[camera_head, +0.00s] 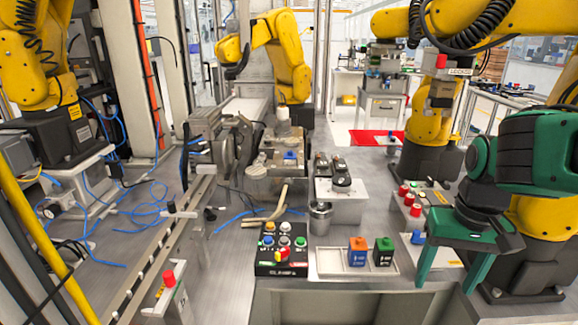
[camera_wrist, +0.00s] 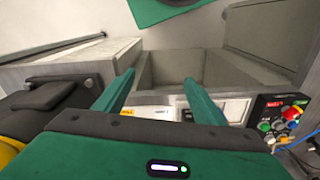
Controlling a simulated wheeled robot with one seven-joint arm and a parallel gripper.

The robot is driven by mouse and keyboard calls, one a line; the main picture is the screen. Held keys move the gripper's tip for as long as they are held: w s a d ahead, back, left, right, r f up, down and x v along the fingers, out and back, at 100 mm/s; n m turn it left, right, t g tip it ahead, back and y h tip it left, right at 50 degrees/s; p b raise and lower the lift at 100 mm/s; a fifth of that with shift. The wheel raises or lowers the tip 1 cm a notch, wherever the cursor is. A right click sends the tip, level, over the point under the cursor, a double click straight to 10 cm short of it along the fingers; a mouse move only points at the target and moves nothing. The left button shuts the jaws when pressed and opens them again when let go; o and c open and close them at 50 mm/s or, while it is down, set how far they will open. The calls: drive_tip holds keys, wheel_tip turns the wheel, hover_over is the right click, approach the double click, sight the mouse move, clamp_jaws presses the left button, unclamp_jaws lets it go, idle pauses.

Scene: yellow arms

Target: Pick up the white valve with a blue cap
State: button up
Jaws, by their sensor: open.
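No white valve with a blue cap can be made out for certain. A small blue item (camera_head: 417,238) sits on a pale plate just left of my gripper in the head view. Another small blue item (camera_head: 290,156) is on the machine table at the centre back. Both are too small to identify. My green gripper (camera_head: 446,284) is at the right, fingers pointing down, spread apart and empty. In the wrist view, my gripper (camera_wrist: 158,80) is open with nothing between its fingers, and no valve shows there.
A tray (camera_head: 330,262) holds an orange-topped block (camera_head: 357,250) and a green-topped block (camera_head: 383,250). A button panel (camera_head: 282,252) stands left of it. A metal cup (camera_head: 320,218) is behind. Yellow arms surround the bench. The wrist view shows a grey open-topped box (camera_wrist: 175,70).

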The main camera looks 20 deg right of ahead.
drive_tip(key=w+a+n+t, duration=0.2)
drive_tip(key=w+a, duration=0.1)
drive_tip(key=w, duration=0.4)
drive_tip(key=n+t+y, duration=0.4)
drive_tip(key=n+t, duration=0.2)
drive_tip(key=n, duration=0.2)
approach(292, 153)
drive_tip(key=s+f, duration=0.2)
drive_tip(key=s, duration=0.1)
drive_tip(key=s+f, duration=0.6)
drive_tip(key=s, duration=0.1)
drive_tip(key=shift+s+a+f, duration=0.1)
drive_tip(key=shift+a+f, duration=0.05)
drive_tip(key=shift+f, duration=0.1)
drive_tip(key=w+d+r+n+t+y, duration=0.1)
drive_tip(key=w+d+r+t+y, duration=0.15)
drive_tip(key=w+r, duration=0.35)
drive_tip(key=shift+t, duration=0.55)
drive_tip(key=shift+x, duration=5.95)
drive_tip(key=shift+w+d+r, duration=0.1)
drive_tip(key=shift+w+d, duration=0.05)
drive_tip(key=shift+d, duration=0.05)
drive_tip(key=c, duration=1.1)
drive_tip(key=shift+c, duration=0.2)
